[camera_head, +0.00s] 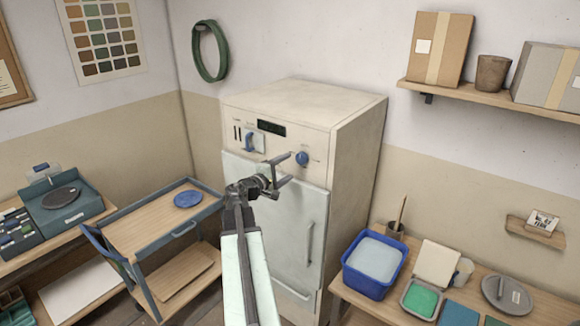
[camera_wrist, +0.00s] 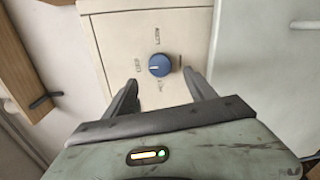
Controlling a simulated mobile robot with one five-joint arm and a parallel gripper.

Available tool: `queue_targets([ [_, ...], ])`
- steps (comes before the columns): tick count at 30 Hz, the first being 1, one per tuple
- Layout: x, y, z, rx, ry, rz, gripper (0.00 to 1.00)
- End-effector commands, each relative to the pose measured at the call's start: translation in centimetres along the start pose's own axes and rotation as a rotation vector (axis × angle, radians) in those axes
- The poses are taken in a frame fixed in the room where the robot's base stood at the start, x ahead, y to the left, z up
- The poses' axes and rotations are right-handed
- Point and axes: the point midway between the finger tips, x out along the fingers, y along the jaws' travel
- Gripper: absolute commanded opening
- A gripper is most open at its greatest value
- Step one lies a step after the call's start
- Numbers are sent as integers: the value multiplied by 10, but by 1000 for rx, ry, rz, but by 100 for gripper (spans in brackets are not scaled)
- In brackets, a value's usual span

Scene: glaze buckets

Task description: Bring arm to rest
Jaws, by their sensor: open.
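In the head view the blue knob (camera_head: 302,158) sits on the panel, just up and right of the fingers. Whether the fingers touch the panel cannot be told.
A cart (camera_head: 150,228) with a blue dish (camera_head: 187,199) stands left of the cabinet. On the right, a table holds a blue tub (camera_head: 348,275) and a green-filled tray (camera_head: 422,299). A shelf (camera_head: 480,100) is above. A blue lever (camera_head: 249,142) is on the panel's left.

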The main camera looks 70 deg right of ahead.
Motion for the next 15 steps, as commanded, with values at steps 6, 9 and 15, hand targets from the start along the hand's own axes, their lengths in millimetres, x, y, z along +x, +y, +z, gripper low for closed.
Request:
queue_targets([
  [6,1,0,0,0,0,0,65],
  [9,1,0,0,0,0,0,65],
  [15,-43,-1,-57,-6,92,16,65],
])
